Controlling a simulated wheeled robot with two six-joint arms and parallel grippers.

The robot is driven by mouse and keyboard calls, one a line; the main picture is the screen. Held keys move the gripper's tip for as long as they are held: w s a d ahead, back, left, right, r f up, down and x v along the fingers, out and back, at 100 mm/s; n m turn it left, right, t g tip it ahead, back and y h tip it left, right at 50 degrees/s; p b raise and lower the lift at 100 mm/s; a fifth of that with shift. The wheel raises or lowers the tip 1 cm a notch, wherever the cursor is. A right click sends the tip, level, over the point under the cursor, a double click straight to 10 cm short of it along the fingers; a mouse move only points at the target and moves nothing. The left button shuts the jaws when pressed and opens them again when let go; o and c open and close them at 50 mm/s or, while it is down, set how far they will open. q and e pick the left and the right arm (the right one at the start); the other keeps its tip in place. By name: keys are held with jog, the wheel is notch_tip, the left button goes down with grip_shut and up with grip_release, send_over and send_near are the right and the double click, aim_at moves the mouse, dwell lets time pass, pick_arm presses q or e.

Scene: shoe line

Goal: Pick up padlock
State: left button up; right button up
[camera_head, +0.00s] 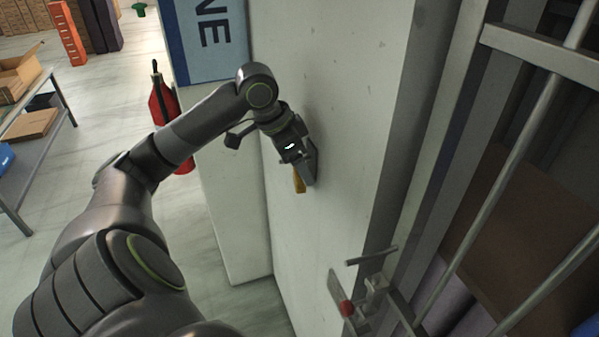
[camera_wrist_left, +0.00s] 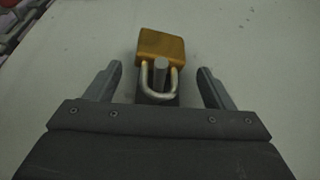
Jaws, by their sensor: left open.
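A brass-yellow padlock (camera_wrist_left: 161,47) with a silver shackle shows in the left wrist view, in front of a pale wall. Its shackle points toward my gripper and loops around a grey peg. In the head view only a small yellow part of the padlock (camera_head: 299,181) shows beside my gripper. My left gripper (camera_wrist_left: 160,82) is open, with one finger on each side of the shackle and clear gaps between. In the head view my left gripper (camera_head: 306,172) is close to the wall. My right gripper is in neither view.
The white wall (camera_head: 335,90) runs along the right of my left arm. A barred metal gate (camera_head: 520,150) with a latch and red knob (camera_head: 347,308) is at the right. A red fire extinguisher (camera_head: 160,105) and a grey table (camera_head: 45,145) with cardboard boxes stand at the left.

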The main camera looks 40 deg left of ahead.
pick_arm(q)
jog(key=shift+f, duration=0.1)
jog(key=c, duration=1.2)
jog(key=shift+w, duration=0.1)
